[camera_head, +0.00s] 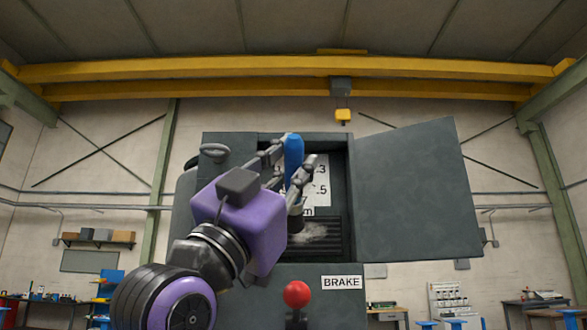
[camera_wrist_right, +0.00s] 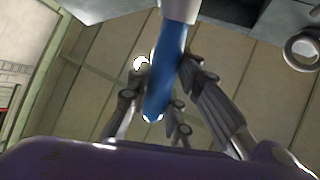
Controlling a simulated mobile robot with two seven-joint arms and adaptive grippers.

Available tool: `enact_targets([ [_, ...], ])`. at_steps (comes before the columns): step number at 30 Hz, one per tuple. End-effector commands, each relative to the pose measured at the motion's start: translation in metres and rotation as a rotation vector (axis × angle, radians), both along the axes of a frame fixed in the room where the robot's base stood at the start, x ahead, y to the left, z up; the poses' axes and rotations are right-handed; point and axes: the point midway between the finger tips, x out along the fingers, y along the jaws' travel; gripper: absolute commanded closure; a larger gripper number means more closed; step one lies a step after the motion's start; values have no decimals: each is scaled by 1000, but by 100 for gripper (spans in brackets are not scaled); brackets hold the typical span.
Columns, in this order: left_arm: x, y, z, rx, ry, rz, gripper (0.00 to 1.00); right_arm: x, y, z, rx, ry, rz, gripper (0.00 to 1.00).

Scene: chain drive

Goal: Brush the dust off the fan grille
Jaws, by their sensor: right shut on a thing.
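My right gripper (camera_head: 292,166) is shut on the blue handle of a brush (camera_head: 294,150). The brush is upright, with its dark head low in front of the open cabinet. The fan grille (camera_head: 335,248) is a dark slatted panel low inside the cabinet, with a pale dust patch (camera_head: 318,232) on it just right of the brush head. I cannot tell whether the bristles touch the grille. In the right wrist view the blue handle (camera_wrist_right: 168,75) lies between the fingers and its pale collar shows at the top. My left gripper is not in view.
The grey cabinet door (camera_head: 415,190) stands open to the right. A red ball-topped lever (camera_head: 297,294) rises below the grille, beside a BRAKE label (camera_head: 342,283). A white sign (camera_head: 318,188) inside the cabinet is partly hidden by my gripper. A round handle (camera_head: 214,151) sits at the upper left.

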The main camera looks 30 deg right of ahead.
Motion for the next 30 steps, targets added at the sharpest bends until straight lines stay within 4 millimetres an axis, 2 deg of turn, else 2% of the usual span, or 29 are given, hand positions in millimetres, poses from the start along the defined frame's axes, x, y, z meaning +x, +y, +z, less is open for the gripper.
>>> enact_targets([
  [14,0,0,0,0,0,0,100,4,-3,0,0,1,-1,100],
  [30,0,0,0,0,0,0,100,53,-32,-1,0,1,-1,100],
])
